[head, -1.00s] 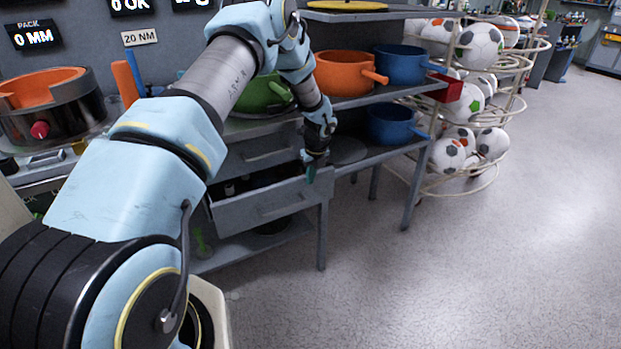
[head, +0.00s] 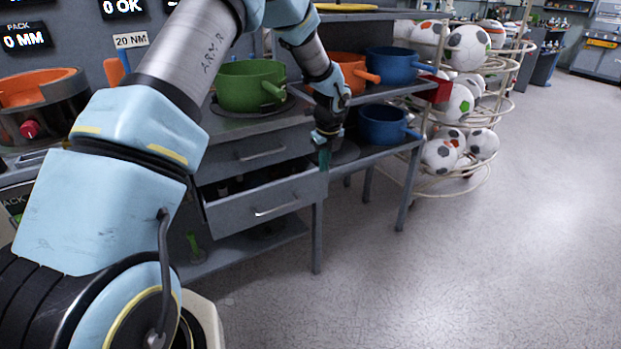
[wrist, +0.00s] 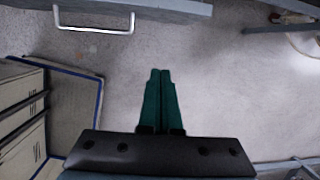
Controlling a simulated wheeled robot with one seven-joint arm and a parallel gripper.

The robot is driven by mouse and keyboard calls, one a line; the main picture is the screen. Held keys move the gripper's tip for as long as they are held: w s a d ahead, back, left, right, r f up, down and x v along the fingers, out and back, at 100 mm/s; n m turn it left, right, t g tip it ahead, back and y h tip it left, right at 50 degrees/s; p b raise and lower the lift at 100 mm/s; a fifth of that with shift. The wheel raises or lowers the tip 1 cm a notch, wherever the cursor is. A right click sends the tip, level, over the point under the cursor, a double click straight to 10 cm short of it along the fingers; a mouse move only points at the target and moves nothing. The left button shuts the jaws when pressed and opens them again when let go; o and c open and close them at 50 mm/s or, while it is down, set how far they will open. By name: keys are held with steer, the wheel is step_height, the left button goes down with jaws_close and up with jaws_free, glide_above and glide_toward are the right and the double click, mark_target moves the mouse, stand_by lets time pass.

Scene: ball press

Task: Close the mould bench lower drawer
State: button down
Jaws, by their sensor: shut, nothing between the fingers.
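The mould bench (head: 317,240) is a grey metal bench. Its lower drawer (head: 235,212) stands pulled out, with a dark gap behind its front and a pale bar handle (head: 277,211). The upper drawer (head: 250,152) above it looks shut. My gripper (head: 324,160) has green fingers, pressed together and empty, pointing down by the right end of the lower drawer's front. I cannot tell whether they touch it. In the wrist view the shut fingers (wrist: 160,76) are over pale floor, with a bar handle (wrist: 95,28) at upper left, apart from them.
A green pot (head: 250,88) stands on the bench top. Orange (head: 348,72) and blue (head: 385,125) pots sit on shelves to the right. A rack of balls (head: 455,105) stands behind. Floor at right is clear. A blue-edged panel (wrist: 75,105) shows at left in the wrist view.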

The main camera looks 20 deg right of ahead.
steer(key=s+d+f+n+h+b, duration=0.2)
steer(key=s+d+f+h+b, duration=0.15)
steer(key=d, duration=0.25)
steer(key=s+d+f+n+h+b, duration=0.1)
steer(key=s+d+f+h+b, duration=0.15)
steer(key=d+f, duration=0.3)
steer(key=n+t+y+b, duration=1)
steer(key=n+t+b, duration=0.5)
steer(key=b, duration=0.1)
glide_toward(301, 182)
steer(key=b+x, duration=0.1)
steer(key=x, duration=0.6)
steer(key=shift+s+r, duration=0.1)
